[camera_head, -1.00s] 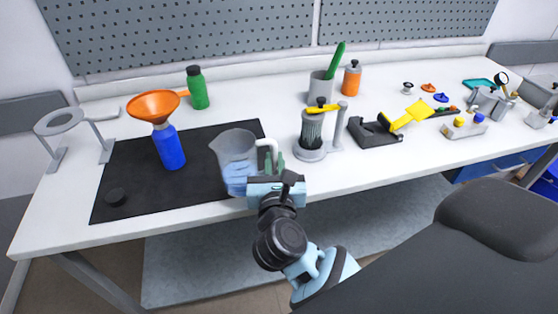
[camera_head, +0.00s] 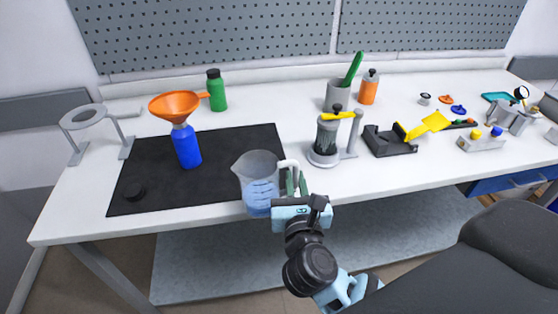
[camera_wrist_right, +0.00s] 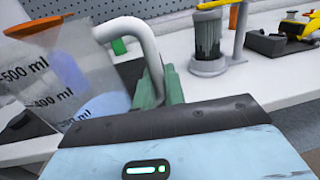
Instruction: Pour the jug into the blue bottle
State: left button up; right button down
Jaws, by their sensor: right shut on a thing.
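The blue bottle (camera_head: 186,147) stands upright on the black mat (camera_head: 225,160), with an orange funnel (camera_head: 175,106) in its mouth. The clear jug (camera_head: 257,182) holds some bluish liquid and is close to upright, at the front right edge of the mat. My right gripper (camera_head: 293,187) is shut on the jug's white handle, on the jug's right side. In the right wrist view the jug (camera_wrist_right: 70,75) shows its millilitre marks, and the handle rises between the green fingers (camera_wrist_right: 158,90). Whether the jug touches the mat I cannot tell. My left gripper is not in view.
A black cap (camera_head: 134,193) lies on the mat's front left. A grey ring stand (camera_head: 82,118) is at the left, a green bottle (camera_head: 217,92) behind the funnel. A grey press-like device (camera_head: 327,140) stands close right of the jug. Clear mat lies between jug and bottle.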

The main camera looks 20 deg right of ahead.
jog(key=s+a+f+n+t+y, duration=0.1)
jog(key=s+n+y, duration=0.3)
jog(key=s+y, duration=0.2)
jog(key=shift+s+a+f+y, duration=0.15)
jog(key=shift+s+f+y, duration=0.15)
jog(key=shift+s, duration=0.95)
